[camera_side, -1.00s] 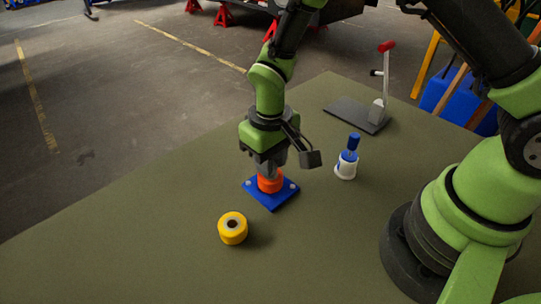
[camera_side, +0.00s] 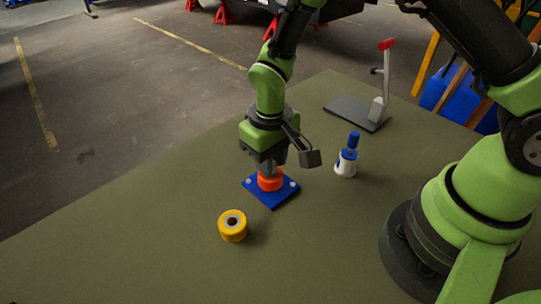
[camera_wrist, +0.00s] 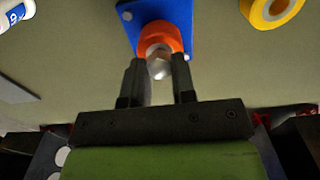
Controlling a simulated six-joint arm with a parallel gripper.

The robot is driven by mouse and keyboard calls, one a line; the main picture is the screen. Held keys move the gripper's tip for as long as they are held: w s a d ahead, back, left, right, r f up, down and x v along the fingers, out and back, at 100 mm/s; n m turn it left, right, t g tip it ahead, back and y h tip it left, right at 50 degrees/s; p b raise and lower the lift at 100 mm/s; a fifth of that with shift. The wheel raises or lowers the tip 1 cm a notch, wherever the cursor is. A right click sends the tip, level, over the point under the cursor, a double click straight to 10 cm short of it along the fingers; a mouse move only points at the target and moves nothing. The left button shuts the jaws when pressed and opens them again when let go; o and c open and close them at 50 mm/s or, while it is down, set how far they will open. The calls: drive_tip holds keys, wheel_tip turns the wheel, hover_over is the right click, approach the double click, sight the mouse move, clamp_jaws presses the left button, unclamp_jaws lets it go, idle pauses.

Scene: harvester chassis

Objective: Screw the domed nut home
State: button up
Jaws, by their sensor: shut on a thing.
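The domed nut (camera_wrist: 159,66) is a shiny silver piece between my fingertips in the wrist view; the side view hides it. My gripper (camera_wrist: 157,76) is shut on it, with a finger on each side, and it also shows in the side view (camera_side: 269,170), pointing down. Directly below is an orange round part (camera_wrist: 153,38), also in the side view (camera_side: 270,183), standing on a blue plate (camera_wrist: 183,14) with pale bolt heads at its corners. The nut sits at the orange part's top; the thread is hidden, so I cannot tell how deep it is.
A yellow ring-shaped part (camera_side: 232,227) lies in front of the blue plate (camera_side: 273,200). A white bottle with a blue cap (camera_side: 347,160) stands to the right. A red-handled lever on a grey base (camera_side: 352,113) is behind. The table's left and front are clear.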

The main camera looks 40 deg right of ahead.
drive_tip(key=shift+f, duration=0.2)
drive_tip(key=o, duration=1)
wheel_tip(320, 180, up, 10)
drive_tip(key=shift+f, duration=0.1)
